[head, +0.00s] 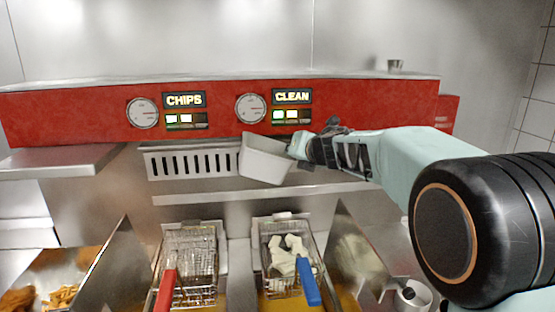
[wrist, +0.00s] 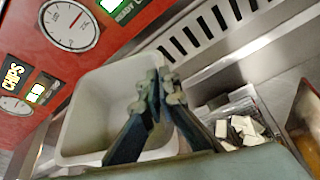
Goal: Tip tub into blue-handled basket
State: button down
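A pale grey-white tub (head: 265,159) is held in the air at the fryer's slotted panel, tilted, above the fryer baskets. My gripper (head: 296,147) is at the tub's right end. In the wrist view my gripper's fingertips (wrist: 168,82) close on the rim of the tub (wrist: 85,115), whose visible inside looks empty. The blue-handled basket (head: 263,243) stands lower down at the right fryer well, with several white pieces (head: 287,255) in it. Its blue handle (head: 308,282) points toward me. The pieces also show in the wrist view (wrist: 240,130).
A red-handled basket (head: 190,262) stands left of it and looks empty. A red control panel (head: 222,115) with dials is just behind the tub. Metal dividers (head: 350,245) flank the wells. Fried food (head: 60,296) lies at the lower left.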

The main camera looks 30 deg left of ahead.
jog(key=r+n, duration=0.1)
jog(key=r+n+t+h, duration=0.1)
jog(key=shift+s+a+n+h, duration=0.1)
jog(key=shift+a+n+h, duration=0.1)
jog(key=shift+n+h, duration=0.1)
jog(key=shift+d+r, duration=0.1)
dwell(0.4)
